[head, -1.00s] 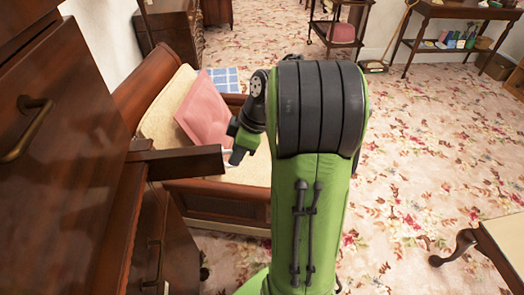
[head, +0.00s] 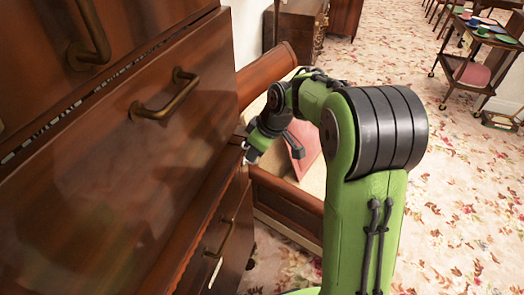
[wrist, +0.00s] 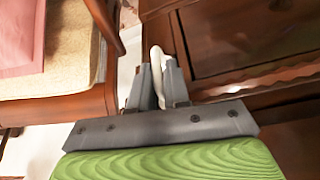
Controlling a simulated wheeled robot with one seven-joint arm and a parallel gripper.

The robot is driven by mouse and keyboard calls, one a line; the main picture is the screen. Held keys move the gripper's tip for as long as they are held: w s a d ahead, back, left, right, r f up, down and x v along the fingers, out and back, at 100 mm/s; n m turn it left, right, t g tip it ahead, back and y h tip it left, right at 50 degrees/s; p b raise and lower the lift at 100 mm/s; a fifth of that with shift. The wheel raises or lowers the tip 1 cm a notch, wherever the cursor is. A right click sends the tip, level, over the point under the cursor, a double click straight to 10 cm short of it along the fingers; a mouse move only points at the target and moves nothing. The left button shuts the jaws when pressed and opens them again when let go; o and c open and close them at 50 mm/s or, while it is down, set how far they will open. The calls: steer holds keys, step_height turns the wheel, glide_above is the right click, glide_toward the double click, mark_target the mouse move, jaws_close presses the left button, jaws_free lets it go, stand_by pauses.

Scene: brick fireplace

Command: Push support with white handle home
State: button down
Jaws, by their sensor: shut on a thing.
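The white handle (wrist: 155,62) stands between the fingers of my gripper (wrist: 158,82) in the wrist view, and the fingers are shut on it. In the head view my gripper (head: 252,150) is close against the right front edge of the dark wooden cabinet (head: 120,160). A bit of white shows at its fingertips. The brown end of the support (wrist: 159,32) appears just beyond the handle in the wrist view. Most of the support is hidden by the gripper and cabinet, so I cannot tell how far it sticks out.
A wooden seat with a cream cushion (wrist: 65,60) and pink pillow (head: 306,150) stands close beside the gripper. Drawers with brass handles (head: 168,98) fill the left. A trolley (head: 475,70) stands far right. The flowered carpet (head: 450,200) is clear at right.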

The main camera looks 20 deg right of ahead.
steer(key=shift+w+r, duration=0.15)
steer(key=shift+w, duration=0.05)
steer(key=c, duration=1.2)
jaws_free()
steer(key=shift+w, duration=0.1)
steer(key=shift+a, duration=0.1)
steer(key=shift+f, duration=0.25)
steer(key=p+v, duration=0.5)
steer(key=v, duration=1.1)
